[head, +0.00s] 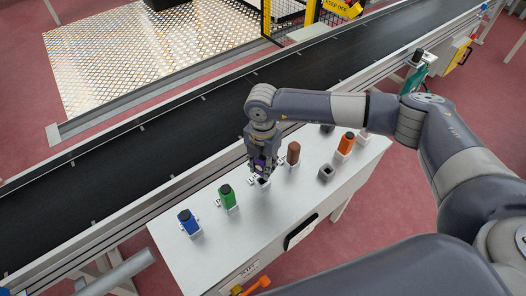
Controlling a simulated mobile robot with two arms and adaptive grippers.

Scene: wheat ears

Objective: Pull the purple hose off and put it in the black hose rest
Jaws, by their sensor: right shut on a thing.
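The purple hose (261,166) shows as a small purple patch between the fingers of my right gripper (262,168). The gripper points down over the middle of the grey bench and is shut on the hose, hiding most of it. A pale fitting with a dark top (263,184) is just below the fingers. I cannot tell whether the hose is still seated in it. A small dark block with a recessed top, which looks like the black hose rest (326,173), stands to the right of the gripper and looks empty. My left gripper is not in view.
On the bench (285,215) stand a blue hose (187,219), a green hose (227,194), a brown hose (293,153) and an orange hose (346,142). The brown one is close to my gripper. A black conveyor (150,150) runs behind.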

